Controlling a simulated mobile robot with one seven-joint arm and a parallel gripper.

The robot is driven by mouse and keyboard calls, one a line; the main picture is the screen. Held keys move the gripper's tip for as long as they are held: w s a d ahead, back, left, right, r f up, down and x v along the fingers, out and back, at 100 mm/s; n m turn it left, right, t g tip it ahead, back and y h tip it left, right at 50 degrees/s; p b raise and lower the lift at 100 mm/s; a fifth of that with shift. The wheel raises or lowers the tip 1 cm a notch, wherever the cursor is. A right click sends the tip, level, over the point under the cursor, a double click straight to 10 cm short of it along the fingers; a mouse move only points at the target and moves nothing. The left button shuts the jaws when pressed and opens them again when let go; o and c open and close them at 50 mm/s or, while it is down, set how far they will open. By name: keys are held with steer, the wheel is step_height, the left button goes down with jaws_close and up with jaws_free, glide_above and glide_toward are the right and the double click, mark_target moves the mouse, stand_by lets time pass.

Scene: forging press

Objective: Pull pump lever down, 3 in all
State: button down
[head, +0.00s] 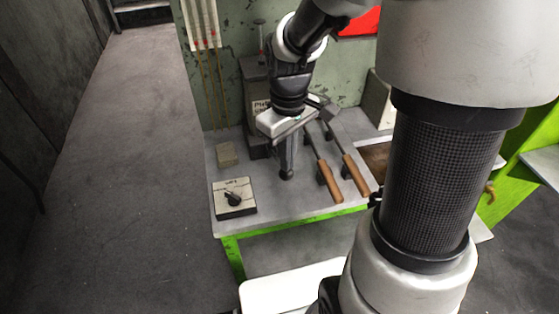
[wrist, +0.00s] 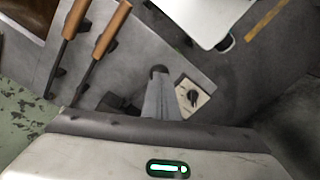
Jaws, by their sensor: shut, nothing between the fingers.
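Two levers with wooden handles stand side by side on a grey bench: the left lever (head: 329,183) and the right lever (head: 355,175). Both slant, with their handles toward the bench's front edge. The wrist view shows the same pair, one wooden handle (wrist: 111,28) beside the other (wrist: 75,18). I cannot tell which of them is the pump lever. My gripper (head: 286,174) points down over the bench, left of the levers and apart from them. Its fingers (wrist: 158,72) are together and empty.
The bench top (head: 265,208) is clear in front of my gripper. A switch box with a black knob (head: 235,197) sits at the front left. A dark labelled unit (head: 256,88) stands behind my gripper, and a small beige block (head: 227,154) lies left of it. Open floor lies left.

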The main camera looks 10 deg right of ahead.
mark_target(288, 177)
steer(key=shift+s+f+b, duration=0.25)
steer(key=shift+f+b, duration=0.55)
steer(key=shift+f, duration=0.4)
steer(key=shift+s+f+b, duration=0.25)
steer(key=shift+f+b, duration=0.6)
steer(key=shift+f, duration=0.35)
steer(key=shift+s+f+b, duration=0.25)
steer(key=shift+f+b, duration=0.55)
steer(key=shift+f, duration=0.4)
steer(key=shift+f+b, duration=0.8)
steer(key=shift+f, duration=0.15)
steer(key=shift+r, duration=0.15)
steer(key=r+p, duration=0.3)
steer(key=w+r+p, duration=0.1)
steer(key=r+p, duration=0.1)
steer(key=r, duration=0.1)
steer(key=r+p, duration=0.3)
steer(key=shift+w+r+p, duration=0.3)
steer(key=shift+w+r, duration=0.05)
